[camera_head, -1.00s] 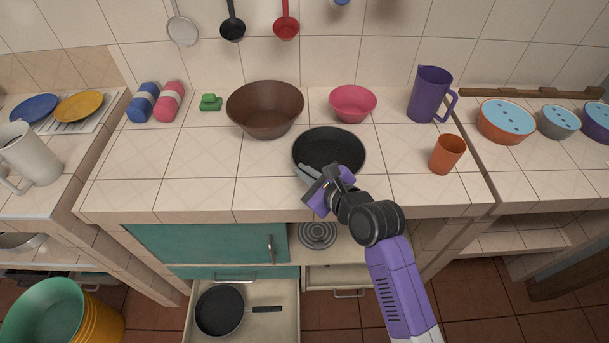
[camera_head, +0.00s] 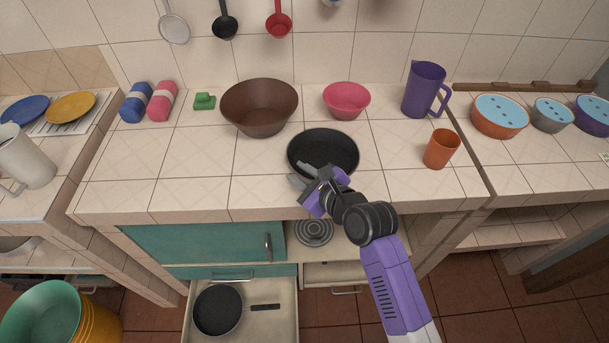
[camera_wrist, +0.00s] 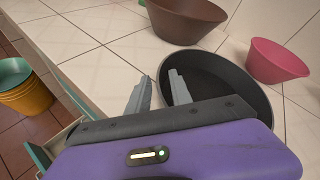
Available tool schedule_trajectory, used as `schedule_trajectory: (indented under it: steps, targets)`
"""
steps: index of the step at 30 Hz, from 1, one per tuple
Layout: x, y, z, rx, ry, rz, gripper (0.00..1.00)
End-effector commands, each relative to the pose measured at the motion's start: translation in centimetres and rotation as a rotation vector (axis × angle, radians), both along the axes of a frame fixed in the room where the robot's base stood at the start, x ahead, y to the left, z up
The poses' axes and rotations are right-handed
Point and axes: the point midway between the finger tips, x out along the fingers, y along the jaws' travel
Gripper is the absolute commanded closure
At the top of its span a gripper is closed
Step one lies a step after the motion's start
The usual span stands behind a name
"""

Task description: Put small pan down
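A dark round pan (camera_head: 323,150) sits on the tiled counter, near its front middle; it also shows in the wrist view (camera_wrist: 222,82). Its handle is not visible, and my arm covers part of its front rim. My gripper (camera_head: 302,176) is at the front left of this pan. In the wrist view its two grey fingers (camera_wrist: 159,90) stand apart with tile between them, and the right finger overlaps the pan's rim in the picture. I cannot tell whether it touches.
A brown bowl (camera_head: 260,106) and a pink bowl (camera_head: 346,100) stand behind the pan. An orange cup (camera_head: 440,149) and purple jug (camera_head: 424,89) are to the right. Another pan (camera_head: 218,309) lies in the open drawer below. The counter's left front is clear.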

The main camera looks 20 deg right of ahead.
Motion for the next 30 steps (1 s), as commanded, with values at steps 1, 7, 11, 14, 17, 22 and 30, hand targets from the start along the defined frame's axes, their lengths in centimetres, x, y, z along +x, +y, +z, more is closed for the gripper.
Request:
schedule_trajectory:
  steps: [1, 7, 11, 14, 17, 22, 30]
  targets:
    - [0.0, 0.0, 0.3, -0.001, -0.002, 0.0, 0.74]
    - [-2.6, -0.6, 1.2, 0.002, 0.0, -0.001, 0.74]
    - [-5.1, -1.3, 2.3, 0.001, 0.0, -0.001, 0.74]
    - [-6.9, -1.8, 3.1, 0.001, -0.001, -0.002, 0.74]
    - [-8.4, -2.1, 3.9, 0.0, -0.001, -0.002, 0.74]
    - [-10.1, -2.6, 4.6, 0.0, -0.001, -0.002, 0.74]
    - [-10.7, -2.7, 5.0, 0.0, 0.0, 0.0, 0.74]
